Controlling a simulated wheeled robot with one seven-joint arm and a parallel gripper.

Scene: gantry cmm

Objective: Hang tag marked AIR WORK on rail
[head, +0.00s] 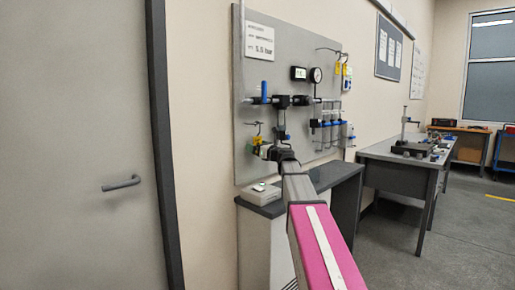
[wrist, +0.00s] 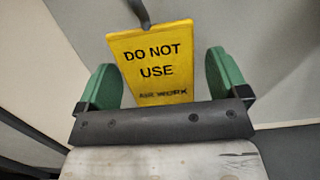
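A yellow tag lettered DO NOT USE and AIR WORK (wrist: 152,68) hangs from a dark hook or wire (wrist: 141,12) in the wrist view. My gripper (wrist: 163,82) is open, with one green finger on each side of the tag. The right finger has a clear gap to it; the left finger is close to its edge, and I cannot tell if they touch. In the head view my gripper (head: 270,151) is at the panel's lower left, by a small yellow tag (head: 257,140) below a thin bracket (head: 253,125). I cannot tell which part is the rail.
The grey panel (head: 268,65) carries pipework with a blue handle (head: 264,88), a gauge (head: 316,75) and filter bowls (head: 325,130). More yellow tags (head: 346,78) hang at its upper right. A dark-topped cabinet (head: 330,177) stands below. A workbench (head: 400,157) is at right.

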